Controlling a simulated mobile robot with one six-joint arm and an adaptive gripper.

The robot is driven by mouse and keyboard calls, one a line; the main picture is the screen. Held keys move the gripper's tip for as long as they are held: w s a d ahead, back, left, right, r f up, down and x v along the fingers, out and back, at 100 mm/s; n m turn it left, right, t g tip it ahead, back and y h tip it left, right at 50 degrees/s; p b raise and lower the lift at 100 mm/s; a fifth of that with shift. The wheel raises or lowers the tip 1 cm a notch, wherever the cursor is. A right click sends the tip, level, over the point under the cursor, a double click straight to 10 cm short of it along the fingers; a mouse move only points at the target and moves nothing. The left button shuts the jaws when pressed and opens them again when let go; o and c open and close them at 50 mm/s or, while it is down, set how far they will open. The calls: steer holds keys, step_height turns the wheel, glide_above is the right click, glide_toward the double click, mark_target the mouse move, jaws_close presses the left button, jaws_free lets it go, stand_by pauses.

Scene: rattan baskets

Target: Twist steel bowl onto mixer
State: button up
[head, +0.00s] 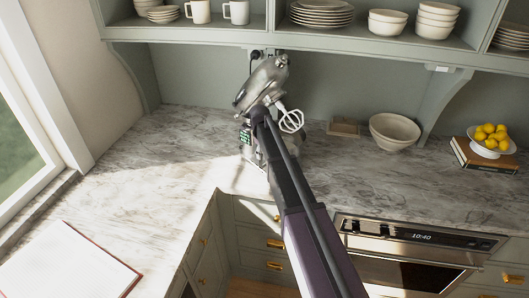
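The mixer (263,82) stands on the marble counter near the back corner, with its metallic head tilted up. A pale wire beater (291,121) hangs from the head to the right. My arm reaches from the lower right to the mixer and covers much of its lower front. My gripper (258,112) is at the arm's far end, in front of the mixer and close below its head. Its fingers cannot be made out. I cannot clearly pick out a steel bowl; the area below the mixer head is largely hidden by my arm.
A cream bowl (394,131) and a small wooden block (343,127) stand right of the mixer. Lemons in a white dish (489,146) sit on books at the far right. An open notebook (68,266) lies front left. Shelves with dishes overhang the counter. The left counter is mostly clear.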

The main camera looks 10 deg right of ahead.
steer(key=shift+w+a+m, duration=0.2)
steer(key=shift+a+m, duration=0.05)
steer(key=shift+m, duration=0.05)
steer(key=shift+w+a, duration=0.15)
stand_by(0.5)
steer(key=shift+w+a+m, duration=0.25)
steer(key=shift+w+m, duration=0.1)
steer(key=shift+m, duration=0.15)
steer(key=o, duration=1.1)
steer(key=shift+s, duration=0.2)
